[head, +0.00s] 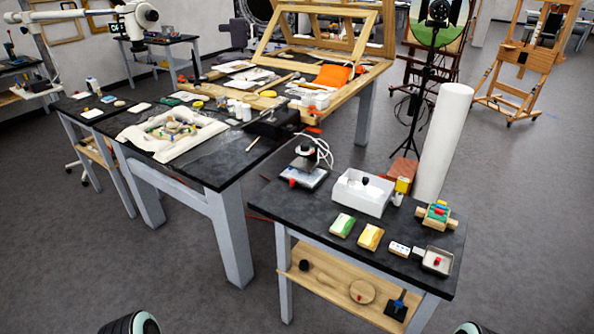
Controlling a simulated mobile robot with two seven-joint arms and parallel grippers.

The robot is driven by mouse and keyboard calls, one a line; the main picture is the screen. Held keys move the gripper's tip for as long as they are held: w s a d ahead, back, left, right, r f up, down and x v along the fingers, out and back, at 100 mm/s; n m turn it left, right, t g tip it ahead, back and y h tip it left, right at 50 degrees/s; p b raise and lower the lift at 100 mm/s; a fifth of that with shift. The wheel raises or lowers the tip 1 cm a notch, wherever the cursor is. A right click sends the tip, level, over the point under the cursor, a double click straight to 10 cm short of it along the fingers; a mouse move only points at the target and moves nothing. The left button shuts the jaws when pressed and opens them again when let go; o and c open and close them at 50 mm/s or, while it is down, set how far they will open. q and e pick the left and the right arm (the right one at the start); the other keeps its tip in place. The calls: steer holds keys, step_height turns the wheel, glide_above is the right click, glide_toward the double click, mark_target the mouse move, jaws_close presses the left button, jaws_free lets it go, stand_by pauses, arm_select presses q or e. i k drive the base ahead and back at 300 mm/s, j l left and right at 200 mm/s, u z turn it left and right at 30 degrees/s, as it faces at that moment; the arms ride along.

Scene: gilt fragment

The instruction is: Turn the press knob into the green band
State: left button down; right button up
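The black-topped side table (262,203) stands at the right. On its right side sits a small wooden clamp-like press (437,215) with green, blue and red parts. At the table's back left is a dark-handled device (305,165) on a pale base, with a small red knob (292,183) at its front and a white cable. I cannot tell which of the two carries the press knob, and no green band can be made out at this size. Only rounded dark and white parts of my arms show at the bottom edge; neither gripper is in view.
A larger cluttered table (205,165) stands left. Floor in front is clear.

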mark_target(304, 147)
steer(key=i+j, duration=0.15)
steer(key=j, duration=0.2)
steer(key=i+j, duration=0.15)
steer(key=j, duration=0.2)
steer(key=i+j, duration=0.15)
steer(key=j, duration=0.2)
steer(key=i+j, duration=0.15)
steer(key=j, duration=0.2)
steer(key=i+j, duration=0.15)
steer(key=j, duration=0.2)
steer(key=i+j, duration=0.15)
steer(key=j, duration=0.15)
